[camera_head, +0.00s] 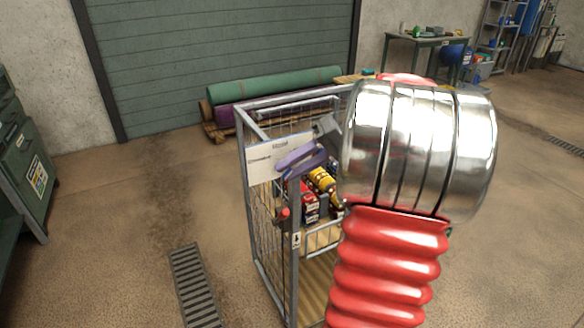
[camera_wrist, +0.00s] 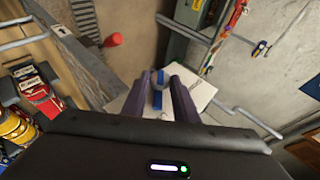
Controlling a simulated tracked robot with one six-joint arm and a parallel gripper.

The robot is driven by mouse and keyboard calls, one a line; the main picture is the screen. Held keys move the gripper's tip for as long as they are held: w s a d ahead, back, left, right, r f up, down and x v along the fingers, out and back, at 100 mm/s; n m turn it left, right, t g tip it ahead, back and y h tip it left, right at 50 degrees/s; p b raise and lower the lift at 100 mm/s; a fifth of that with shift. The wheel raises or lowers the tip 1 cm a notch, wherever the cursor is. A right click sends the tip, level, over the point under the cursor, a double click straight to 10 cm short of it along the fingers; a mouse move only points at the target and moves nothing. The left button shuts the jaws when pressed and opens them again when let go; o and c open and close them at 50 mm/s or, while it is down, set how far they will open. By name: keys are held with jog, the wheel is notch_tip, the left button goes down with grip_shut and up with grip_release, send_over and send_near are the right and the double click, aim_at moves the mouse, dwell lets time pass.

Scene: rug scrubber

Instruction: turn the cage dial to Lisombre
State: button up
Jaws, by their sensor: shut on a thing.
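The wire cage (camera_head: 251,215) stands in the middle of the head view. A white card (camera_head: 263,170) with small printing is fixed to its upper left side; I cannot read the words there. My gripper (camera_head: 297,161), with purple fingers, is at this card. In the wrist view my gripper (camera_wrist: 167,82) is shut on a small blue part, which I take for the cage dial (camera_wrist: 157,97), in front of the white card (camera_wrist: 202,90). The fingers hide much of the dial, and I cannot tell which name it points to.
Inside the cage are red boxes (camera_head: 309,207) and yellow-and-dark cans (camera_head: 322,180). A red knob (camera_wrist: 113,39) sticks out near the cage in the wrist view. Rolled rugs (camera_head: 275,83) lie behind. A floor drain (camera_head: 194,286) lies at front left, with open floor around it.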

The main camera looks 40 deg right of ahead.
jog(key=o, duration=1)
jog(key=v, duration=1.3)
jog(key=shift+s+d+r, duration=0.1)
jog(key=shift+s+d, duration=0.15)
jog(key=shift+d, duration=0.1)
